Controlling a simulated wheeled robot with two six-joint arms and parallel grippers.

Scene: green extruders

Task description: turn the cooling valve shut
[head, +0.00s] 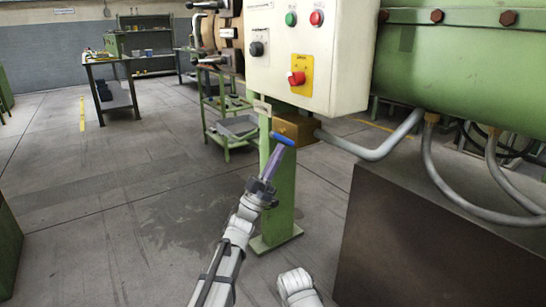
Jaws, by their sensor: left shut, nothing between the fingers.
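The cooling valve shows as a blue lever handle (283,139), slanting slightly down to the right, in front of a green post below the white control box. A pipe runs from behind it to the right. My left gripper (272,162) reaches up from the bottom of the view. Its fingers are shut with nothing between them, and their tips are just below the blue handle. I cannot tell whether they touch it. The valve body is mostly hidden. My right gripper is not in view; a white link of mine shows at the bottom.
The white control box (345,75) with green and red buttons hangs just above the handle. The green post (281,200) stands behind my gripper. A dark brown block (440,235) and grey pipes (385,148) stand right. The floor (130,210) at left is clear.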

